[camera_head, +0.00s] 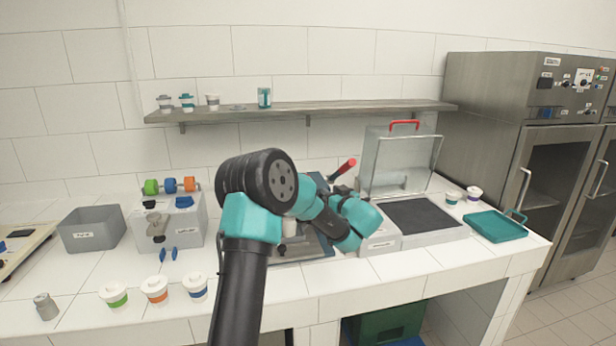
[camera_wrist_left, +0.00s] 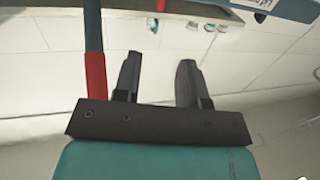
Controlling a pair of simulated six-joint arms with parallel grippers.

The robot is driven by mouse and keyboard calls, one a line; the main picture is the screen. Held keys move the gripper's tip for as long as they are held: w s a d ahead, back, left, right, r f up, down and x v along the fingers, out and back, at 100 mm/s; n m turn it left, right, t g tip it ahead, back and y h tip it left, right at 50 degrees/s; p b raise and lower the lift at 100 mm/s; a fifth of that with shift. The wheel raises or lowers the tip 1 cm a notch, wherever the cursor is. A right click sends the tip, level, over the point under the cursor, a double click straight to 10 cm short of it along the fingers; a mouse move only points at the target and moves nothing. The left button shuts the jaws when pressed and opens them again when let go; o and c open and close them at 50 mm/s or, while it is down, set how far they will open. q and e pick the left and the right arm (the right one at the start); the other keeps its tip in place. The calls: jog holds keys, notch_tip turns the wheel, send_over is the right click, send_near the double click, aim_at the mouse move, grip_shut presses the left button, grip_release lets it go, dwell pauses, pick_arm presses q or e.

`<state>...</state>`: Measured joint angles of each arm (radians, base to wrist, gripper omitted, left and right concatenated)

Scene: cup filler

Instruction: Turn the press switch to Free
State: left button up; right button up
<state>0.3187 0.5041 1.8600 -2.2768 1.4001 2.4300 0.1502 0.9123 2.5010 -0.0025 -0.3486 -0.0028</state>
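The press (camera_head: 316,246) stands mid-counter, largely hidden behind my left arm. Its red-handled lever (camera_head: 346,168) sticks up to the right; a red handle on a blue-grey bar also shows in the left wrist view (camera_wrist_left: 95,75). I cannot make out the press switch or its setting. My left gripper (camera_head: 342,190) is near the lever, its fingers mostly hidden in the head view. In the left wrist view the gripper (camera_wrist_left: 158,62) has its two dark fingers apart, with nothing between them. The red handle is beside the fingers, not between them. My right gripper is not in view.
A machine with a raised clear lid (camera_head: 400,165) stands right of the press. A grey box (camera_head: 92,230) and a white dispenser (camera_head: 178,218) are at the left. Lidded cups (camera_head: 156,290) line the front edge. A teal tray (camera_head: 494,227) lies right; a shelf (camera_head: 300,108) hangs above.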

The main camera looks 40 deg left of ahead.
pick_arm(q)
jog(key=x, duration=1.7)
jog(key=shift+a, duration=0.15)
grip_shut()
